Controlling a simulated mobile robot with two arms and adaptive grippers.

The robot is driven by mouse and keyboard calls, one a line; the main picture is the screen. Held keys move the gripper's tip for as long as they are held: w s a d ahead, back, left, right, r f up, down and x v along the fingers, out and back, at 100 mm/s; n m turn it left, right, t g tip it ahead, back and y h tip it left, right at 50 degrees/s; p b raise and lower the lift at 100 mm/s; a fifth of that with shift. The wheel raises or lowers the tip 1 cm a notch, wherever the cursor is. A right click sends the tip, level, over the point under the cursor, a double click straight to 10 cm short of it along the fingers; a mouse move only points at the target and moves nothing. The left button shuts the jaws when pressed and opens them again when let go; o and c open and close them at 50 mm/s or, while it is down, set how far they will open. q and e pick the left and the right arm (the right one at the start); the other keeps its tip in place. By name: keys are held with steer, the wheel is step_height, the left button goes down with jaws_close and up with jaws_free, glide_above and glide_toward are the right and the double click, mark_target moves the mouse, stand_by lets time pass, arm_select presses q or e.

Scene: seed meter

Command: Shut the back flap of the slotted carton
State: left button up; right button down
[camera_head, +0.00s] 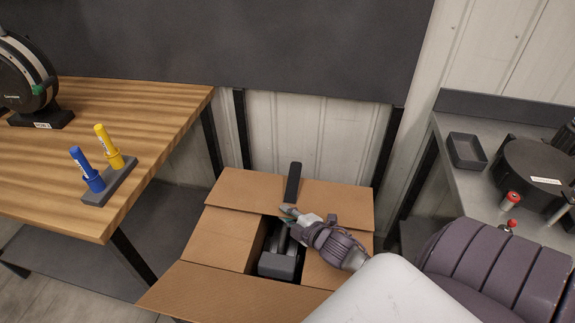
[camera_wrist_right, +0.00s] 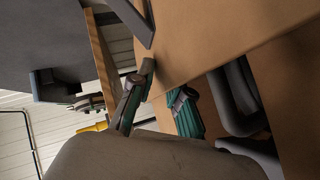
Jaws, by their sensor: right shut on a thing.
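The slotted carton is brown cardboard and stands open on the floor, low in the middle of the head view. Its back flap (camera_head: 240,190) spreads outward toward the wall, and it also shows large in the right wrist view (camera_wrist_right: 210,40). My right gripper (camera_head: 290,212) is at the inner edge of the back flap. Its two fingers (camera_wrist_right: 158,102) lie either side of the cardboard, shut on the flap. A dark grey item (camera_head: 278,263) sits inside the carton, partly hidden by my arm. My left gripper is out of view.
The carton's front flap (camera_head: 235,292) lies outward. A dark strip (camera_head: 292,182) stands out over the back flap. A wooden table (camera_head: 150,105) holds blue and yellow markers (camera_head: 88,168) at left. A grey bench (camera_head: 455,120) with a small tray (camera_head: 466,150) is at right.

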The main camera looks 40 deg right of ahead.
steer(key=shift+s+f, duration=0.1)
steer(key=shift+f, duration=0.15)
steer(key=c, duration=1.5)
jaws_free()
steer(key=shift+o, duration=0.7)
steer(key=shift+w+d, duration=0.1)
steer(key=shift+w, duration=0.1)
steer(key=shift+r, duration=0.1)
steer(key=v, duration=1.2)
